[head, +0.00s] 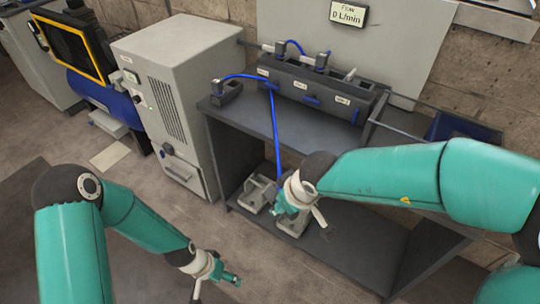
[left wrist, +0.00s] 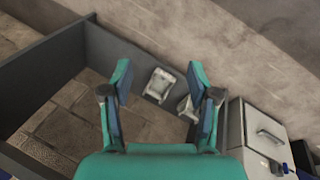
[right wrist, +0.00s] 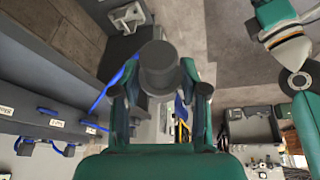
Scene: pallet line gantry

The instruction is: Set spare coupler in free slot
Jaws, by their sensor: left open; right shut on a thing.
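My right gripper (head: 280,204) is over the lower shelf in the head view. In the right wrist view it (right wrist: 157,92) is shut on a dark grey cylindrical piece (right wrist: 159,66), which looks like the coupler. This piece cannot be made out in the head view. The dark manifold (head: 312,88) stands on the bench top.
Light grey cradles (head: 258,192) (head: 290,224) sit on the lower shelf. A blue hose (head: 276,125) hangs in front of the bench near my right gripper. A small dark block (head: 227,92) stands at the bench's left corner. A grey cabinet (head: 170,90) is left. The flow display (head: 347,13) reads 0 L/min.

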